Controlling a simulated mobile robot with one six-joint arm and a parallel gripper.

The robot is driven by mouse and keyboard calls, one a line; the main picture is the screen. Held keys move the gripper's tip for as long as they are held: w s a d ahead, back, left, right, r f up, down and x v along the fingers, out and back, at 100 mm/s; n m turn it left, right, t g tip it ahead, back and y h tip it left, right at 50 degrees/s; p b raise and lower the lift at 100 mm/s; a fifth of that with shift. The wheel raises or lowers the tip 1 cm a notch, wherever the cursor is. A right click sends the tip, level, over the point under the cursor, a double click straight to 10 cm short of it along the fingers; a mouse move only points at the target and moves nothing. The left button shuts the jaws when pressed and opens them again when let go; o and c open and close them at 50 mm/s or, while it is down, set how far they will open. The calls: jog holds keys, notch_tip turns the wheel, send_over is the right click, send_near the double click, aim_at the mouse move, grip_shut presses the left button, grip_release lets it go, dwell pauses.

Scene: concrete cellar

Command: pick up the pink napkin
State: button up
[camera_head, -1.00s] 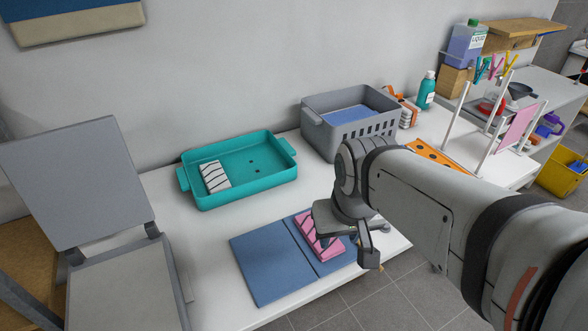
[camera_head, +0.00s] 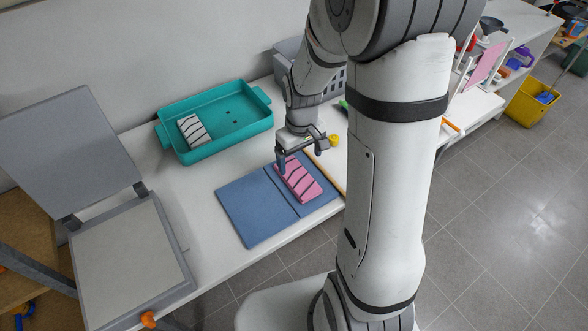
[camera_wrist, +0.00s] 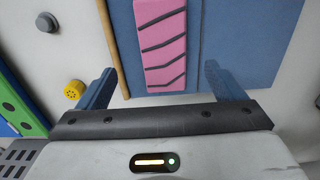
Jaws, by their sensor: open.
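The pink napkin (camera_head: 298,180) is a folded pink block with dark slanted stripes, lying on the right part of a blue folding board (camera_head: 247,212) on the white table. In the wrist view the napkin (camera_wrist: 161,42) lies ahead of my gripper (camera_wrist: 158,88), centred between its two blue fingers. The gripper is open and empty. In the head view my gripper (camera_head: 304,157) is just above the far end of the napkin. The gap in height between fingers and napkin is hard to judge.
A teal tray (camera_head: 228,139) with a white striped napkin (camera_head: 194,130) stands behind the board. A grey basket (camera_head: 290,60) is partly hidden by my arm. A wooden stick (camera_wrist: 112,45) and a yellow knob (camera_wrist: 74,89) lie close to the left finger in the wrist view.

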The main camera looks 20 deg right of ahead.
aim_at(298, 178)
jog(key=f, duration=0.4)
jog(key=f+p, duration=0.1)
jog(key=f, duration=0.2)
jog(key=shift+a+f, duration=0.1)
jog(key=shift+a, duration=0.15)
jog(key=c, duration=1.1)
